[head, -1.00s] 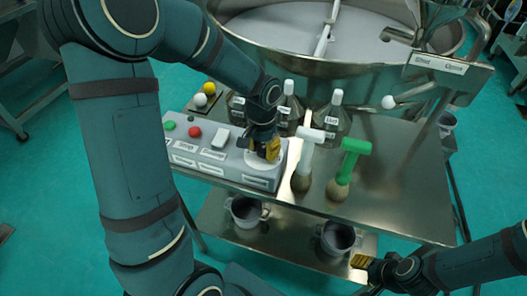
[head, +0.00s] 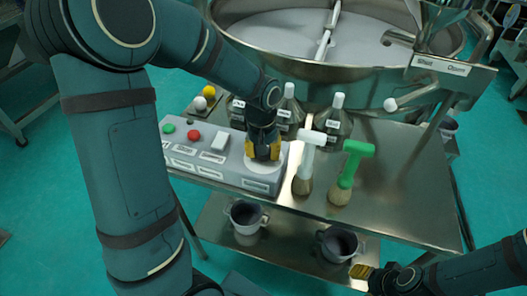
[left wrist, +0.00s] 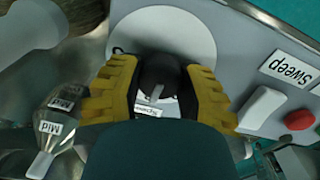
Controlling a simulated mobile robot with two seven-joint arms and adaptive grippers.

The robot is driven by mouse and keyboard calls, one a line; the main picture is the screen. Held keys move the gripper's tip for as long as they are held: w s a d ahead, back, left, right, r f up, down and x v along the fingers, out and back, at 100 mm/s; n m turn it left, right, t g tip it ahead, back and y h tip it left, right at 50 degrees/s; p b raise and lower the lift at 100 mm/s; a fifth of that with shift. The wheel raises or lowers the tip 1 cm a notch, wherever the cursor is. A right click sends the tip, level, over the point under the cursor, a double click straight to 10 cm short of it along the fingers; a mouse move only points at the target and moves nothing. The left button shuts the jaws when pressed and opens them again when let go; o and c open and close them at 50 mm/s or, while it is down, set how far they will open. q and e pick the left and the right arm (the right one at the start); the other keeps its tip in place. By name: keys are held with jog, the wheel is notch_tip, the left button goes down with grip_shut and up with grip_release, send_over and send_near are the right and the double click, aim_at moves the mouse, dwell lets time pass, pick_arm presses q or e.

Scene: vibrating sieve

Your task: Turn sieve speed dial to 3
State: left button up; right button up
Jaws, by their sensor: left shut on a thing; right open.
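The grey control box (head: 212,165) sits on the steel table, with a green button (head: 168,128), a red button (head: 194,135) and a white rocker switch (head: 219,142) on its top. My left gripper (head: 262,152) is over the box's right end, where it hides most of the dial in the head view. In the left wrist view its yellow fingers (left wrist: 160,98) are shut on the black dial knob (left wrist: 158,78), which has a light pointer mark, over a pale round plate (left wrist: 165,30). The dial's numbers are not legible. My right gripper (head: 362,271) is open and empty at the lower right.
A white-headed brush (head: 312,140) and a green-headed brush (head: 355,155) stand just right of the box. Bottles (head: 289,112) stand behind it, below the large steel sieve (head: 300,70). Two grey pots (head: 245,217) are on the lower shelf.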

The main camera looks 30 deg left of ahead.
dwell(0.3)
pick_arm(q)
jog(key=o, duration=1.2)
jog(key=shift+o, duration=0.2)
notch_tip(320, 180, up, 12)
jog(key=shift+a, duration=0.2)
jog(key=shift+s+f, duration=0.1)
